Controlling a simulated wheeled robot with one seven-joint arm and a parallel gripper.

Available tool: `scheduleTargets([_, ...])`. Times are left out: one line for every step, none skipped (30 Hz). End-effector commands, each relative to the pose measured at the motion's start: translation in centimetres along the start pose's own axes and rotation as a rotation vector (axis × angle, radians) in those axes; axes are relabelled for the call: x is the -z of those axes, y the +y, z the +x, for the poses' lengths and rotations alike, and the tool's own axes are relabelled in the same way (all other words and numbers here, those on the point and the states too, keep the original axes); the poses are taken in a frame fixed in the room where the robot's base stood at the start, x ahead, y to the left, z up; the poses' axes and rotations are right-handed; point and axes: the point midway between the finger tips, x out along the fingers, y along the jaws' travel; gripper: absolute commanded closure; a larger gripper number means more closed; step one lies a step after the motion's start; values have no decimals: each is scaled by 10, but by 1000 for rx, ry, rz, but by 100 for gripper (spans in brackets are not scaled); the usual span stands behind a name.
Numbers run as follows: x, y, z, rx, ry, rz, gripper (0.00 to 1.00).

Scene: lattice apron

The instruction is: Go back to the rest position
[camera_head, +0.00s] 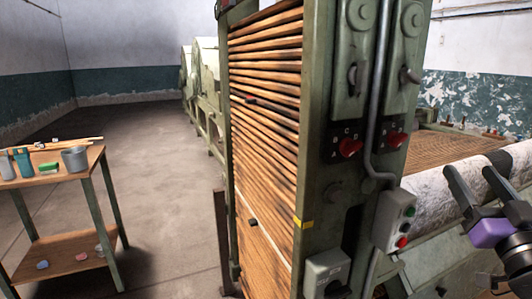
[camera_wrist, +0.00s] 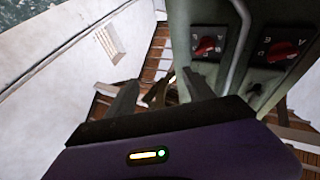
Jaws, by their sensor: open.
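My gripper (camera_head: 468,172) is at the right edge of the head view, with two grey fingers spread apart and a purple body behind them. It is beside the pale roller (camera_head: 436,205) of the machine; I cannot tell the exact gap. In the wrist view my gripper (camera_wrist: 158,88) shows its two fingers apart, with nothing held between them. Beyond them is the green machine panel with red selector knobs (camera_wrist: 205,46). The same panel shows in the head view with two red knobs (camera_head: 349,147).
The tall green machine frame (camera_head: 313,120) with wooden slats (camera_head: 265,130) fills the middle. A control box (camera_head: 400,222) with buttons sticks out near my arm. The floor (camera_head: 150,150) between is clear.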

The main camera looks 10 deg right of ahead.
Motion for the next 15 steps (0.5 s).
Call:
scheduleTargets([-15, -6, -14, -20, -10, 24, 38])
scheduleTargets([-22, -8, -23, -34, -12, 34, 38])
scheduleTargets([-30, -12, -34, -50, -14, 48, 38])
scheduleTargets([-36, -15, -43, -60, -16, 57, 38])
scheduleTargets([-42, -18, -52, -70, -19, 65, 38])
scheduleTargets([-50, -23, -64, -80, -24, 75, 38])
scheduleTargets([-55, -26, -73, -88, -28, 82, 38])
scheduleTargets([-60, -30, -82, -94, -32, 86, 38])
scheduleTargets([-67, -35, -95, -100, -39, 94, 38])
scheduleTargets([-71, -39, -105, -105, -45, 97, 38])
scheduleTargets([-75, -43, -115, -107, -50, 102, 38])
scheduleTargets([-80, -49, -128, -110, -59, 105, 38])
scheduleTargets([-84, -53, -138, -111, -65, 106, 38])
scheduleTargets([-87, -58, -148, -110, -73, 109, 38])
scheduleTargets([-90, -63, -162, -110, -83, 109, 38])
